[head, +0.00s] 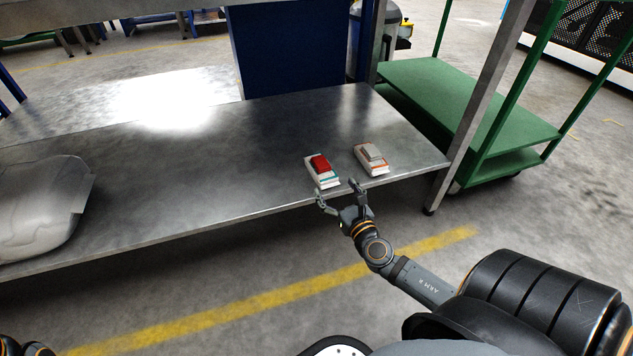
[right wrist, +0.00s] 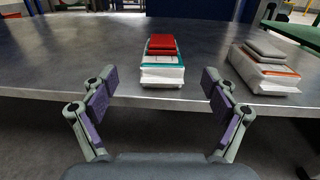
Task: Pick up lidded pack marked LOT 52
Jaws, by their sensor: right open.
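Two small white packs lie side by side near the front edge of the metal table (head: 215,160). The left pack (head: 322,174) has a red block on top and a teal stripe; it also shows in the right wrist view (right wrist: 162,74). The right pack (head: 371,160) has a grey block on top and an orange stripe; it also shows in the right wrist view (right wrist: 268,75). No LOT number is legible on either. My right gripper (head: 339,191) is open and empty at the table edge, in front of the red-topped pack, its fingers apart from it.
A large grey wrapped bulky object (head: 38,208) lies at the table's left end. A grey post (head: 486,95) stands at the table's right corner, with a green cart (head: 455,100) beyond it. The table's middle is clear.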

